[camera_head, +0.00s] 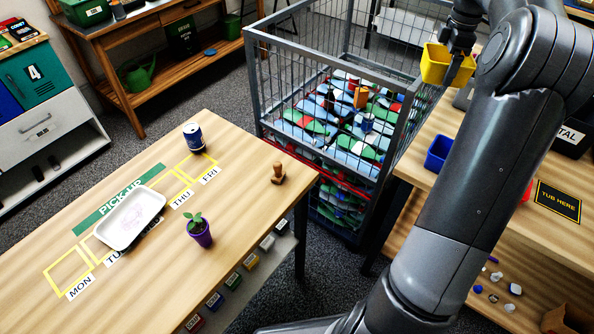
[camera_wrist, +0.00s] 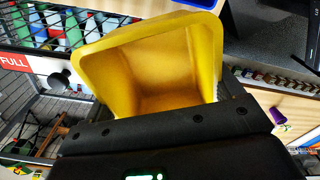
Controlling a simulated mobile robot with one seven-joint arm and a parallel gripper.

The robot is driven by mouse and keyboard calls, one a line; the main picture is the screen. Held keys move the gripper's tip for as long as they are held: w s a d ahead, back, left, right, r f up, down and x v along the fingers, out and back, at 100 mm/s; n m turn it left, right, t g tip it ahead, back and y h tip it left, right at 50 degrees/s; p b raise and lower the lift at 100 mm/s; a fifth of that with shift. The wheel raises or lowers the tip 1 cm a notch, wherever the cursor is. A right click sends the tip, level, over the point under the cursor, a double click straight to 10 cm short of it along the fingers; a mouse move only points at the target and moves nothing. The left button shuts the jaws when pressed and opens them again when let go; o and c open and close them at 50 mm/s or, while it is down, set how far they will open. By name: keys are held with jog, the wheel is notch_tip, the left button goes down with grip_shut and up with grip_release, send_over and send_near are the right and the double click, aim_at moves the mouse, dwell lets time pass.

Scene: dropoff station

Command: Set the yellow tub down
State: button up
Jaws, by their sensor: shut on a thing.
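The yellow tub (camera_head: 443,66) is in my gripper (camera_head: 459,52), held up in the air near the wire cage's right side and above the right-hand table. In the wrist view the tub (camera_wrist: 150,65) fills the middle, its open mouth facing the camera, and it looks empty. My gripper is shut on the tub's wall. A black mat with yellow "TUB HERE" lettering (camera_head: 558,202) lies on the right-hand table (camera_head: 510,235), bare, to the right of my arm. My arm hides part of that table.
A blue tub (camera_head: 438,153) stands on the right-hand table, left of my arm. The wire cage (camera_head: 262,85) holds many mixed items. Small caps and bits (camera_head: 494,276) lie scattered lower right. The left table (camera_head: 240,245) bears a can, stamp, plant and white tray.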

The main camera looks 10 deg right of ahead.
jog(key=w+a+n, duration=0.2)
jog(key=a+n, duration=0.5)
jog(key=a, duration=2.2)
jog(key=s+a+f+n, duration=0.1)
jog(key=s+a+n, duration=0.3)
jog(key=a, duration=0.6)
jog(key=s+a+n, duration=0.2)
jog(key=s+a, duration=0.3)
jog(key=a, duration=0.4)
notch_tip(320, 180, down, 12)
jog(key=a+f, duration=0.2)
jog(key=a, duration=0.2)
jog(key=a+f, duration=0.5)
jog(key=a, duration=0.2)
jog(key=shift+w+a+f, duration=0.25)
jog(key=shift+w+a, duration=0.05)
jog(key=shift+a+f, duration=0.15)
jog(key=shift+f, duration=1.95)
jog(key=shift+f, duration=0.1)
